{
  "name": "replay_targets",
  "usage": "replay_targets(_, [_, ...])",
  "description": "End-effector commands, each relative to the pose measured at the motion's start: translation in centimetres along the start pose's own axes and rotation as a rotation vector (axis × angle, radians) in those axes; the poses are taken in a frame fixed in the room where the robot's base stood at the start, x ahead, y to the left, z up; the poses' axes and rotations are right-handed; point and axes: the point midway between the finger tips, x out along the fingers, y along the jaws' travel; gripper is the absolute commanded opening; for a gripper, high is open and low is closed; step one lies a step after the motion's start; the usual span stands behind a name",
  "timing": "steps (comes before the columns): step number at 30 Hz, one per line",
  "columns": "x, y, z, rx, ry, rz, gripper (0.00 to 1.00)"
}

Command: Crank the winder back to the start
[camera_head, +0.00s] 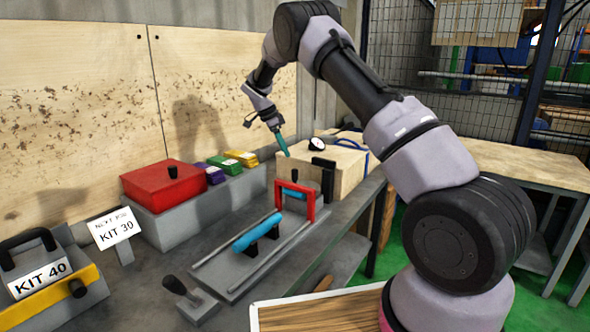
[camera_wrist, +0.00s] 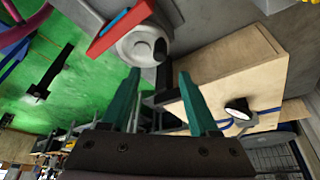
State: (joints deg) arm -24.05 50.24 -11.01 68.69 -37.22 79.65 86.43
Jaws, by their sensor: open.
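A small grinder with a grey bed (camera_head: 262,262) stands on the bench. It has a blue cylinder (camera_head: 257,233) and a red frame (camera_head: 310,200). In the wrist view a round grey disc with an off-centre black knob, which looks like the winder's crank (camera_wrist: 134,48), lies beside the red frame (camera_wrist: 117,32). In the head view a black knob (camera_head: 294,175) shows behind the red frame. My gripper (camera_head: 284,148) hangs above and behind it, with teal fingers. In the wrist view my gripper (camera_wrist: 160,74) is open and empty, its fingertips apart from the knob.
A wooden box (camera_head: 345,178) with a round dial (camera_head: 316,144) and blue cable stands close to my gripper. A black upright (camera_head: 322,178) stands between box and red frame.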

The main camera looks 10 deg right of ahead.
Motion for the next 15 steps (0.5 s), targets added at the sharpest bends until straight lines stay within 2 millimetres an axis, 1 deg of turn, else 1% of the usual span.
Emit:
replay_targets(5, [2.1,0.0,-0.1,0.002,0.003,0.004,0.61])
replay_targets(12, [6.7,0.0,-0.1,0.001,0.002,0.004,0.61])
replay_targets(15, [8.4,0.0,-0.1,0.001,0.001,0.003,0.61])
